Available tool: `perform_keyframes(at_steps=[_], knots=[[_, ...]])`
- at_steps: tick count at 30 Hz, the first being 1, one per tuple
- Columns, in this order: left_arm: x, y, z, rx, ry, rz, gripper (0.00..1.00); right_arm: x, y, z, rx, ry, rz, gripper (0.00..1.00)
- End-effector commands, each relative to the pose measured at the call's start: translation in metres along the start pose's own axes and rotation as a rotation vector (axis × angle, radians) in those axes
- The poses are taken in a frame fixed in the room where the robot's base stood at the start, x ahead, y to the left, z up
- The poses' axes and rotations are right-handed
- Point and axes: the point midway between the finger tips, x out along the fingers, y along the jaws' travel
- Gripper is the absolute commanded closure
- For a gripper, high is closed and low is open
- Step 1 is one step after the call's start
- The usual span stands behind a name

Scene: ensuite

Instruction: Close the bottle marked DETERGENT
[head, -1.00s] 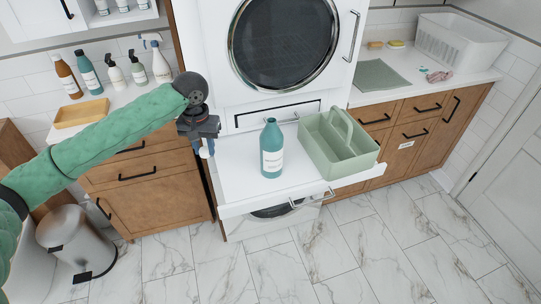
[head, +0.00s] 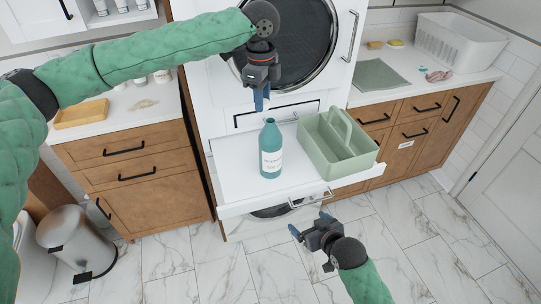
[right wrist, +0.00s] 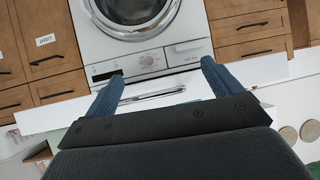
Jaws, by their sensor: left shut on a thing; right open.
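A teal bottle (head: 270,150) with a white label stands upright on the white pull-out shelf (head: 236,186). Its label is too small to read, and no cap shows on its neck. My left gripper (head: 262,104) is just above the bottle, pointing down, with a small gap to the neck. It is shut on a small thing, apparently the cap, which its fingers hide. My right gripper (head: 308,226) is open and empty, in front of and below the shelf edge. Its two blue fingers also show apart in the right wrist view (right wrist: 158,82).
A green caddy with a handle (head: 318,153) stands on the shelf right of the bottle. Behind are the white appliance with its round door (head: 300,45) and wooden cabinets (head: 135,175). A bin (head: 70,240) stands at the left. The floor in front is clear.

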Motion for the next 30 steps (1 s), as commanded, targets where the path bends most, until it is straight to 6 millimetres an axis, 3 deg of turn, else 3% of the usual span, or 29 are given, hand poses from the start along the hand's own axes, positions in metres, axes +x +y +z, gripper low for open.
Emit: perform_keyframes(at_steps=[7, 15, 21, 30], knots=[[-0.023, -0.007, -0.019, 0.265, -0.015, 0.003, 0.91, -0.019, -0.012, -0.074, -0.046, 0.179, -0.058, 0.09], [-0.023, -0.007, -0.02, 0.29, -0.014, 0.006, 0.91, -0.007, -0.017, -0.129, -0.074, 0.4, -0.139, 0.09], [-0.023, -0.007, -0.02, 0.289, -0.014, 0.006, 0.91, -0.004, -0.017, -0.155, -0.081, 0.515, -0.181, 0.09], [-0.023, -0.007, -0.02, 0.288, -0.014, 0.006, 0.91, -0.004, -0.018, -0.161, -0.08, 0.542, -0.192, 0.09]])
